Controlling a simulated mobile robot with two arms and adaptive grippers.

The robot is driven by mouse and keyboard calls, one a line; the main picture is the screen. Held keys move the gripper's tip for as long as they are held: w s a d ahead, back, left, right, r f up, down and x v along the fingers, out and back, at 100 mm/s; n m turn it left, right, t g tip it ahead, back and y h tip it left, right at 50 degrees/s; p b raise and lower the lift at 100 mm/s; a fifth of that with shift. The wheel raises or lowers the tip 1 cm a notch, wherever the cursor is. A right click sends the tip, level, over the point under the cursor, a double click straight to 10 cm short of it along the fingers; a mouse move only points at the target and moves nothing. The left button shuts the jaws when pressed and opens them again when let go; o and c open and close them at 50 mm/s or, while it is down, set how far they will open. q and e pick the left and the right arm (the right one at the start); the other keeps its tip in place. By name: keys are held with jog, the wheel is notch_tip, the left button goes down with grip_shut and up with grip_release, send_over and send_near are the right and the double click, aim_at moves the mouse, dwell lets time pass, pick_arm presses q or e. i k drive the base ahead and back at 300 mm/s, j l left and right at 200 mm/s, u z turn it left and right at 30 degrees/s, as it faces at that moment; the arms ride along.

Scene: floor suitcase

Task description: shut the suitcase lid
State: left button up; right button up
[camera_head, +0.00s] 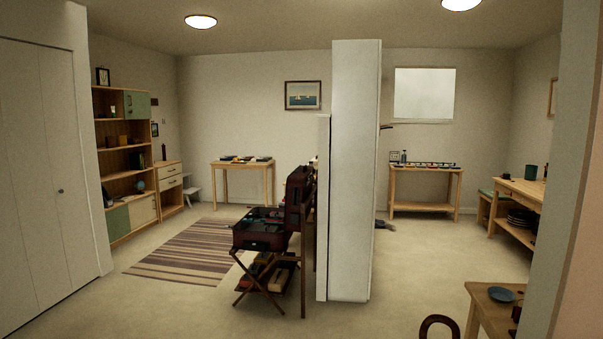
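A dark brown suitcase (262,236) stands on a wooden folding rack (256,284) left of the middle of the head view. Its lid (298,196) is open and stands roughly upright at the right side of the base. Some contents show inside the base, too small to tell apart. The lid's right part is close to a tall white partition and a dark upright edge. Neither of my grippers is in view.
A tall white partition (352,180) stands right of the suitcase. A striped rug (185,250) lies to its left. A small table (495,308) with a blue plate is at front right. Open floor (190,305) lies in front of the rack.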

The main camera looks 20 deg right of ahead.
aim_at(296, 190)
jog(key=i, duration=0.5)
jog(key=i+j+z, duration=0.15)
jog(key=i, duration=0.3)
jog(key=i+l+z, duration=0.15)
jog(key=i+z, duration=0.2)
jog(key=i, duration=0.5)
jog(key=i+j+z, duration=0.1)
jog(key=i+z, duration=0.25)
jog(key=i, duration=0.5)
